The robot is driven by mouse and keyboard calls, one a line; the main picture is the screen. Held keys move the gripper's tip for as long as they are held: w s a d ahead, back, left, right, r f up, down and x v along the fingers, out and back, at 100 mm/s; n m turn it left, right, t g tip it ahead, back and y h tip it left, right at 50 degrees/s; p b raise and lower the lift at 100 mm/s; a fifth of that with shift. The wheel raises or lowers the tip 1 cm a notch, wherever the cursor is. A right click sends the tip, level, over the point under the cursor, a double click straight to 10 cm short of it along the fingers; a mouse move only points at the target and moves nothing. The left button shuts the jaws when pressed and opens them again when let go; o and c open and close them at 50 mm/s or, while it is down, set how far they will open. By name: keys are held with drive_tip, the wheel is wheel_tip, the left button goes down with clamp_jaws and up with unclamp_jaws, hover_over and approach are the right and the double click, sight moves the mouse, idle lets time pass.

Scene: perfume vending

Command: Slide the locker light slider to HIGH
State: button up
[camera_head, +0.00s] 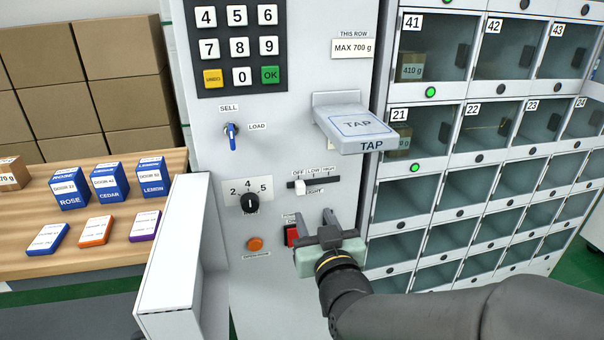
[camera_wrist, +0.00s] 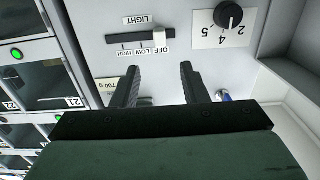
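The light slider is a dark horizontal slot with a white knob (camera_head: 300,187) on the grey panel, marked OFF, LOW, HIGH from left to right in the head view. The knob sits at the left end, by OFF. The wrist view shows the panel turned over, with the knob (camera_wrist: 159,38) at the OFF end. My gripper (camera_head: 315,220) is below and slightly right of the knob in the head view. Its fingers (camera_wrist: 160,78) are apart with nothing between them, and they do not appear to touch the slider.
A black dial (camera_head: 250,203) is left of the slider, and a red switch (camera_head: 291,236) is close beside my gripper. The TAP shelf (camera_head: 357,128) juts out above. Lockers (camera_head: 435,45) stand at right. A table (camera_head: 105,247) with perfume boxes is at left.

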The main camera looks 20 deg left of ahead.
sight(301, 188)
drive_tip(key=p+x, duration=0.5)
drive_tip(key=x, duration=0.6)
